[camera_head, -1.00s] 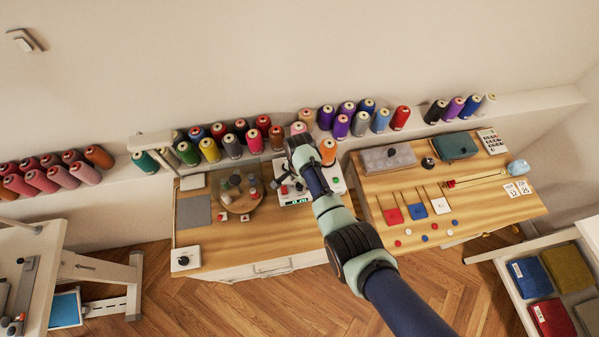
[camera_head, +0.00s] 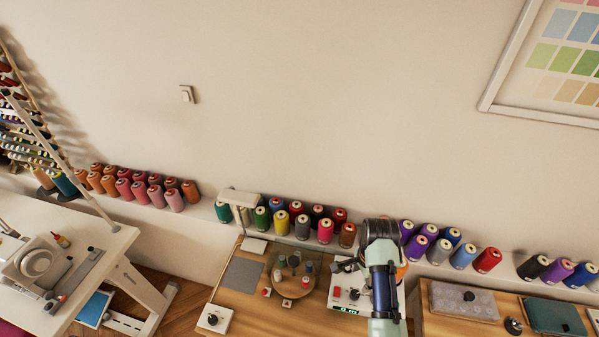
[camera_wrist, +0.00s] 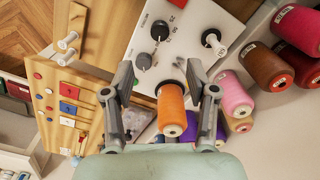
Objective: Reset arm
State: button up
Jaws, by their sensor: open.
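My gripper (camera_wrist: 160,78) is open in the wrist view, with its two fingers apart. An orange thread spool (camera_wrist: 172,108) shows in the gap between the fingers. No finger can be seen touching it, and its distance from them is hard to judge. In the head view my arm rises from the bottom edge, right of centre, over the work table (camera_head: 243,308). The arm's upper end covers part of the spool row, and the fingers cannot be made out clearly there.
A round wooden tray (camera_head: 281,286) holds small bottles. Thread spools line the wall ledge on both sides. A grey box (camera_head: 463,302) is at right.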

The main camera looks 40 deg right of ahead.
jog(key=w+a+r+n+t+h, duration=0.1)
jog(key=w+a+r+n+t, duration=0.3)
jog(key=a, duration=0.4)
jog(key=w+a+r+n+t+h, duration=0.1)
jog(key=w+a+r+n, duration=0.4)
jog(key=a, duration=0.3)
jog(key=w+a+r+n+t, duration=0.35)
jog(key=w+a+n, duration=0.2)
jog(key=a, duration=0.25)
jog(key=s+a+r+n+t+y, duration=0.2)
jog(key=s+a+r+n+t, duration=0.2)
jog(key=a+r+n, duration=0.75)
jog(key=s+a+r+m+p, duration=0.1)
jog(key=a+r+p, duration=0.1)
jog(key=r+p, duration=0.6)
jog(key=s+a+r+m+p, duration=0.1)
jog(key=a+r+m+p, duration=0.1)
jog(key=r+p, duration=0.6)
notch_tip(320, 180, down, 44)
jog(key=b, duration=4.5)
jog(key=shift+w+a+f, duration=0.15)
jog(key=shift+w+f, duration=0.05)
jog(key=shift+f, duration=0.05)
